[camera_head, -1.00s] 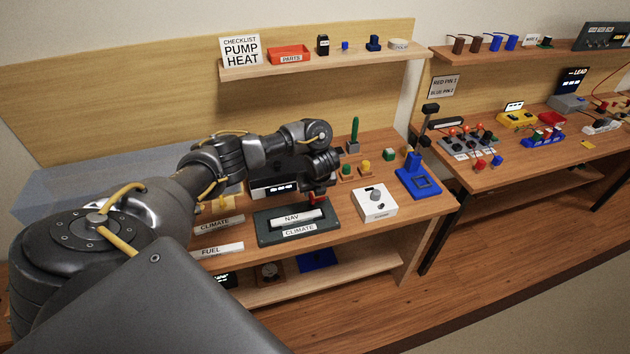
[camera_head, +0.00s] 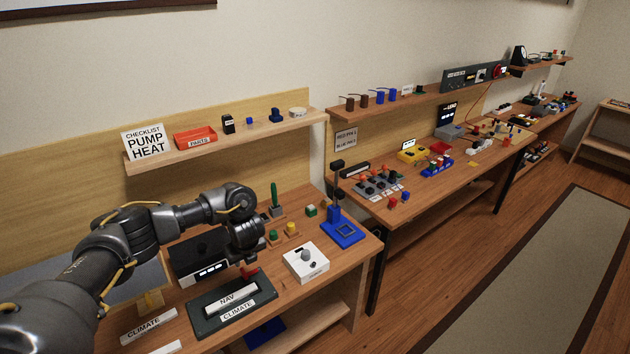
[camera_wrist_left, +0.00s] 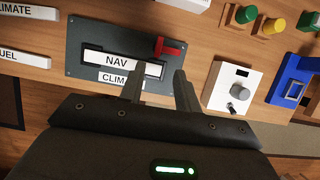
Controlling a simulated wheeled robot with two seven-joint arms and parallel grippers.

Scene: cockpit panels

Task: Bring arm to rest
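My left arm reaches in from the left in the head view, its gripper (camera_head: 246,250) hanging over the near bench. In the left wrist view the two fingers of my left gripper (camera_wrist_left: 158,82) are apart with nothing between them. They are in front of a dark panel (camera_wrist_left: 80,60) with NAV and CLIMATE labels and a red lever (camera_wrist_left: 168,48). The dark panel also shows in the head view (camera_head: 205,318), just below the gripper. Whether the fingertips touch the panel is unclear. My right arm and gripper are not in view.
A white box with a knob (camera_head: 306,262) and a blue stand (camera_head: 343,228) are right of the gripper. A shelf (camera_head: 220,138) with a checklist sign runs above the bench. More cluttered benches stretch right. The floor mat (camera_head: 540,290) looks clear.

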